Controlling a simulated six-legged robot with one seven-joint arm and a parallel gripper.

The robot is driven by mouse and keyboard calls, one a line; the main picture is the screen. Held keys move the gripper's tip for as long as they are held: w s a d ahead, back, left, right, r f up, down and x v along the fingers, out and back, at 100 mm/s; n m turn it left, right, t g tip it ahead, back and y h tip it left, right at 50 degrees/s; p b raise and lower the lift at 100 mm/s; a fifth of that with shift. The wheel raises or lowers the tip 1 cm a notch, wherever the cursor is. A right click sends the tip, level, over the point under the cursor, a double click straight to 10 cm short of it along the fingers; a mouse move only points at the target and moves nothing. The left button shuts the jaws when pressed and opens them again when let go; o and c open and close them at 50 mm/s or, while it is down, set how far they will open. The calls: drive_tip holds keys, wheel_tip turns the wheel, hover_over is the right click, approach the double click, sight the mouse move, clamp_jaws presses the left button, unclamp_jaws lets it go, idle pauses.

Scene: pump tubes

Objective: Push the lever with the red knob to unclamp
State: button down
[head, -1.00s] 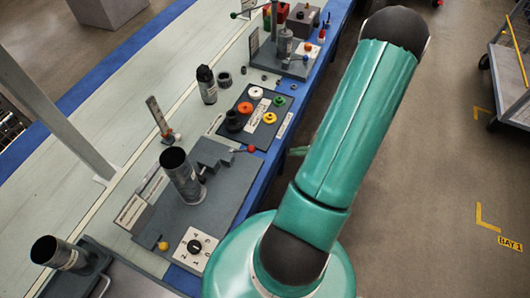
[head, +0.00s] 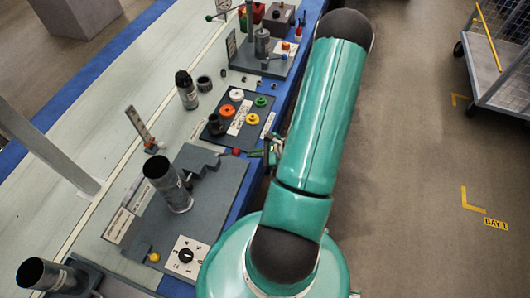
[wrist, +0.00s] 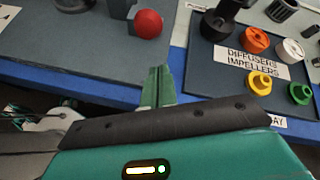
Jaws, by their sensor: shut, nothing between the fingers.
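The red knob (head: 236,151) sits at the end of the clamp lever, at the right edge of the dark grey fixture plate (head: 212,208). A dark tube (head: 168,187) stands on that plate, tilted in the picture. My gripper (head: 267,150) is just right of the knob in the head view, at the blue bench edge. In the wrist view the red knob (wrist: 148,23) is above my gripper's green fingers (wrist: 158,82), which are shut and empty. A gap shows between fingertips and knob. Most of the lever's arm is hidden in the wrist view.
The diffusers and impellers board (head: 240,120) with coloured rings lies beyond the knob. A dial box (head: 185,257) and a yellow knob (head: 154,257) are at the plate's near end.

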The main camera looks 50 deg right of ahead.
drive_tip(key=shift+w+a+r, duration=0.5)
drive_tip(key=shift+a+r, duration=0.3)
drive_tip(key=shift+r, duration=0.05)
drive_tip(key=shift+w+r, duration=0.1)
drive_tip(key=shift+r, duration=0.1)
